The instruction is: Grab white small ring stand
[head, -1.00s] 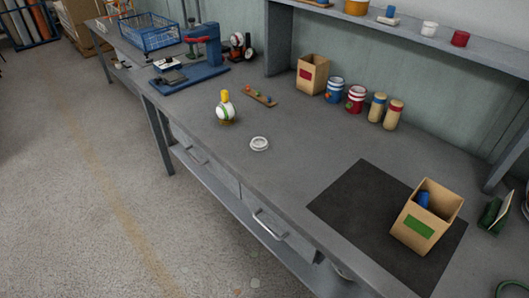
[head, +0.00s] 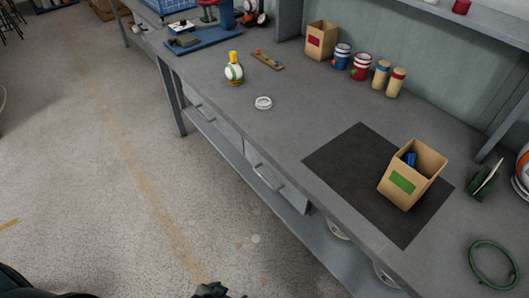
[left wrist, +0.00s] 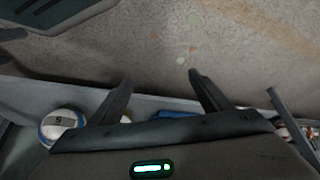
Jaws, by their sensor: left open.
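The small white ring stand (head: 263,103) lies flat on the grey workbench, in the left-middle of the head view. The ring stand does not show in that view. A dark tip pokes in at the bottom of the head view; I cannot tell which part it is.
The bench (head: 290,75) is clear around the ring stand. A black mat (head: 340,170) holds an open box with a green label (head: 403,183). Cans and another box (head: 320,38) stand along the back wall. A blue press (head: 226,14) is at far left, a green ring (head: 493,262) at right.

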